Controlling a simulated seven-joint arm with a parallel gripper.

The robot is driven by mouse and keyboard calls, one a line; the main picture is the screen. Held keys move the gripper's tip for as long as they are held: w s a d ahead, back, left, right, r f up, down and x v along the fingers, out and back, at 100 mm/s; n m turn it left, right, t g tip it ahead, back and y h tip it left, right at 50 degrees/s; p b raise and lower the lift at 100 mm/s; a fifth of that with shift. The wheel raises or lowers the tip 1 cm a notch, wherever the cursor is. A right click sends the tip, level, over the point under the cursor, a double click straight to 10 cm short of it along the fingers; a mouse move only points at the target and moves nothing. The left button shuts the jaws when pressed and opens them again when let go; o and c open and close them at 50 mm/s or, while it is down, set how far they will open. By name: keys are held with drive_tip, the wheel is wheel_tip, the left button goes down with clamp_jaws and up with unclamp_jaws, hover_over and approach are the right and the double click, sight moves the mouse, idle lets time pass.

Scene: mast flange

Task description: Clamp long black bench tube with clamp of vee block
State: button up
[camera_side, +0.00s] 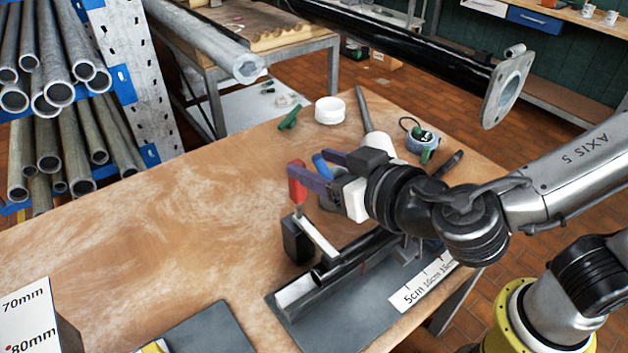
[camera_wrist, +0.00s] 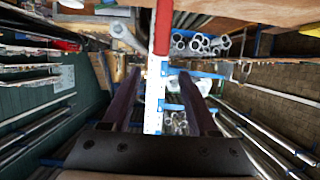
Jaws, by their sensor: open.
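The long black bench tube (camera_side: 360,254) lies in the vee block (camera_side: 297,291) on a dark grey base near the table's front edge. The clamp has a red handle (camera_side: 297,183) standing upright, a silver bar and a black block (camera_side: 296,240) beside the tube's near end. My gripper (camera_side: 308,165) is open, its purple fingers at the height of the red handle. Contact with the handle cannot be told. My wrist hides part of the tube's far end.
A white roll (camera_side: 330,110), green pieces (camera_side: 290,118) and a blue tape roll (camera_side: 421,141) lie behind my gripper. A size card (camera_side: 27,318) stands at front left. A large dark tube with a flange (camera_side: 508,88) hangs at upper right. The table's left half is mostly clear.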

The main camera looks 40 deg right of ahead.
wheel_tip(320, 180, up, 2)
drive_tip(key=shift+r, duration=0.2)
drive_tip(key=w+d+r+m+h, duration=0.2)
drive_tip(key=d, duration=0.4)
drive_tip(key=w+d+r+m+h, duration=0.2)
drive_tip(key=d+m, duration=0.1)
drive_tip(key=d, duration=0.4)
drive_tip(key=s+d+f+m+g+h, duration=0.1)
drive_tip(key=s+d+m+g+h, duration=0.3)
drive_tip(key=d, duration=1)
drive_tip(key=s+d+f+n+g+y, duration=0.1)
drive_tip(key=s+d+f+g+y, duration=0.15)
drive_tip(key=s, duration=0.45)
drive_tip(key=s+d+f+n+g+y, duration=0.1)
drive_tip(key=s+f+g+y, duration=0.15)
drive_tip(key=s, duration=0.45)
drive_tip(key=s+a+f+n+y, duration=0.3)
drive_tip(key=a+n, duration=0.3)
drive_tip(key=n, duration=0.1)
drive_tip(key=shift+a+f+t, duration=0.25)
drive_tip(key=shift+f+t, duration=0.05)
